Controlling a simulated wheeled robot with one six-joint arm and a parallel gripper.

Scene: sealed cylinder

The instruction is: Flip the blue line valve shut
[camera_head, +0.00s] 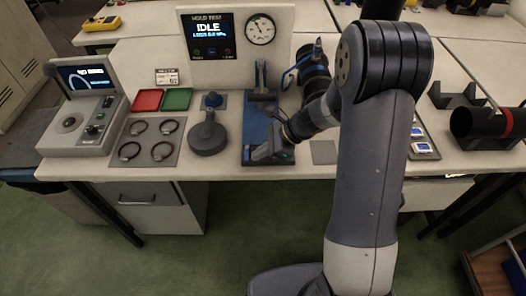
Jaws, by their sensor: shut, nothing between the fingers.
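My gripper (262,154) is low over the front end of a blue base plate (256,120) on the bench. It is shut and empty. A blue lever-like part (290,78) shows behind my arm, below the gauge, beside a dark rounded body (313,72) that my arm partly hides. It may be the blue line valve, but its position is too small to tell. An upright grey-blue clamp-like part (261,78) stands at the back of the blue plate. My gripper is apart from the blue lever, in front of it.
A panel reading IDLE (211,37) carries a round gauge (261,28). Left are a console (88,110), red tray (147,100), green tray (177,99), several rings (163,151) and a round grey device (207,137). A dark cylinder (478,123) lies in a cradle at right.

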